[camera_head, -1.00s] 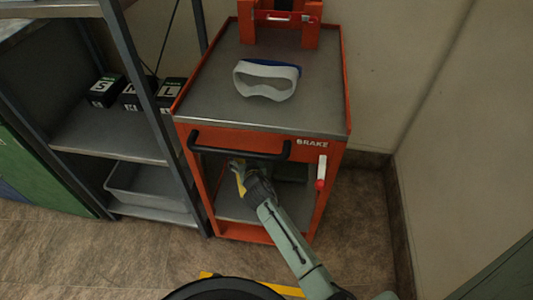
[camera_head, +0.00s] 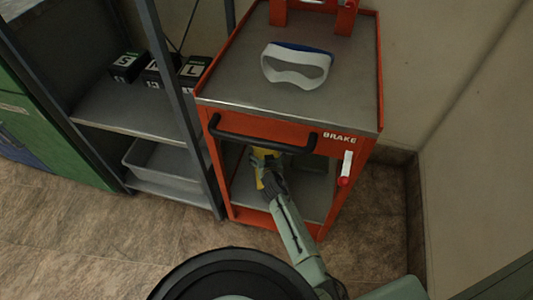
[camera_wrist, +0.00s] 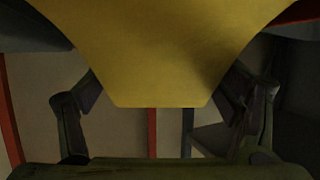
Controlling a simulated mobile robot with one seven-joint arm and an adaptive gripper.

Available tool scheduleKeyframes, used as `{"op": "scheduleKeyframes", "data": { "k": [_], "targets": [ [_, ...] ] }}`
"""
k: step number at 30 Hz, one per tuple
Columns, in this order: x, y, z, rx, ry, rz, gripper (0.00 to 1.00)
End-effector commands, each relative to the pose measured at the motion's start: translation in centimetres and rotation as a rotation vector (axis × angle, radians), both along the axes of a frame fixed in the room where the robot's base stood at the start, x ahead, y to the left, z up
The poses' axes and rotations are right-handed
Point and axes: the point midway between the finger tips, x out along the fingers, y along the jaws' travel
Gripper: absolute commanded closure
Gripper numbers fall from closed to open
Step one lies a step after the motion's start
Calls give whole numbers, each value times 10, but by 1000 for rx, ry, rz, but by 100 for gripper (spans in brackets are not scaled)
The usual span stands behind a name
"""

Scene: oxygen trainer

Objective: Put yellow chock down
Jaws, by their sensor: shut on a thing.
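The yellow chock (camera_head: 262,166) is inside the open lower bay of the orange cart, under the top and handle. It fills the upper middle of the wrist view (camera_wrist: 160,50). My gripper (camera_head: 266,172) reaches into the bay from the front and is shut on the chock. In the wrist view its fingers (camera_wrist: 165,98) sit at both sides of the chock. Whether the chock touches the bay floor (camera_head: 308,199) cannot be told.
The cart (camera_head: 230,86) has a black handle (camera_head: 262,142) above the bay and a red-tipped lever (camera_head: 345,170) at right. A white-blue visor-like object (camera_head: 297,66) lies on top. A grey shelf (camera_head: 120,112) with black boxes stands at left.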

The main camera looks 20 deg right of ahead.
Motion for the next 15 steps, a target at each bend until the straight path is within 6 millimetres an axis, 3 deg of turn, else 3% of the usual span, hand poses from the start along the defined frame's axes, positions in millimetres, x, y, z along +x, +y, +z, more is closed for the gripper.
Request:
{"op": "scheduleKeyframes", "data": {
  "k": [11,12,15],
  "targets": [
    [1,0,-4,0,-4,1,67],
    [0,0,-5,0,-1,0,16],
    [0,0,-4,0,-1,0,10]
  ]
}}
